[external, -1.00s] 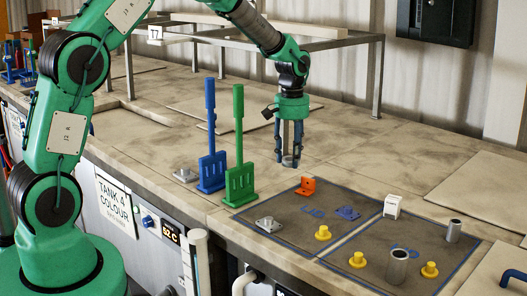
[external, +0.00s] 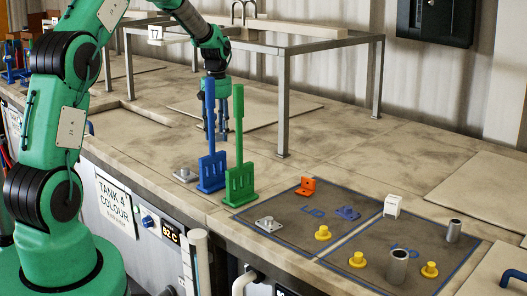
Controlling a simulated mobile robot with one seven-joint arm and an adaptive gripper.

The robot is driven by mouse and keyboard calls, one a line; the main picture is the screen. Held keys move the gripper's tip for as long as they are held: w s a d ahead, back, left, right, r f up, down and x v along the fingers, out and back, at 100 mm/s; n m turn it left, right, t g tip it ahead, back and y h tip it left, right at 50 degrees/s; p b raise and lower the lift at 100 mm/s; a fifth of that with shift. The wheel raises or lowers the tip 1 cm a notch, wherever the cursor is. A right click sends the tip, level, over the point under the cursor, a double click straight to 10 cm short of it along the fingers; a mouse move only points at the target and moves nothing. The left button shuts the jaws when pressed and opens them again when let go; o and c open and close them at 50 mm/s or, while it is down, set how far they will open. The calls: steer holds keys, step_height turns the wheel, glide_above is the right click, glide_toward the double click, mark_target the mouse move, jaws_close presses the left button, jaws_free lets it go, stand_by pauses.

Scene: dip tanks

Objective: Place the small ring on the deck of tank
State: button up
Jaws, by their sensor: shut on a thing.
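My gripper (external: 222,136) points down behind the upright blue and green parts, which partly hide its fingers. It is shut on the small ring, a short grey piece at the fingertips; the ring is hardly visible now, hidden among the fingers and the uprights. The gripper hangs over the pale, stained deck (external: 140,142) of the tank row, near the part behind the "TANK 4 COLOUR" label (external: 115,205). I cannot tell its exact height above the deck.
The tall blue part (external: 211,172) and green part (external: 240,184) stand close in front of my gripper. A grey flanged piece (external: 185,175) sits left of them. A metal frame (external: 283,110) stands behind to the right. The dark mat (external: 300,225) holds several small parts.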

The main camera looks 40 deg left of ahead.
steer(key=s+a+f+n, duration=0.1)
steer(key=s+a+f, duration=0.1)
steer(key=s, duration=0.2)
steer(key=s+a+f+n, duration=0.1)
steer(key=s+a, duration=0.1)
steer(key=s, duration=0.3)
steer(key=s+a+f+n+p, duration=0.1)
steer(key=s+a+f+n, duration=0.1)
steer(key=s, duration=0.3)
steer(key=shift+s+f, duration=0.15)
steer(key=shift+f, duration=0.15)
steer(key=p, duration=0.3)
glide_above(194, 158)
steer(key=shift+a+f, duration=0.15)
steer(key=shift+f, duration=0.55)
steer(key=shift+f, duration=0.1)
steer(key=shift+f, duration=1.7)
steer(key=shift+f, duration=0.15)
steer(key=o, duration=1.2)
steer(key=shift+c, duration=0.2)
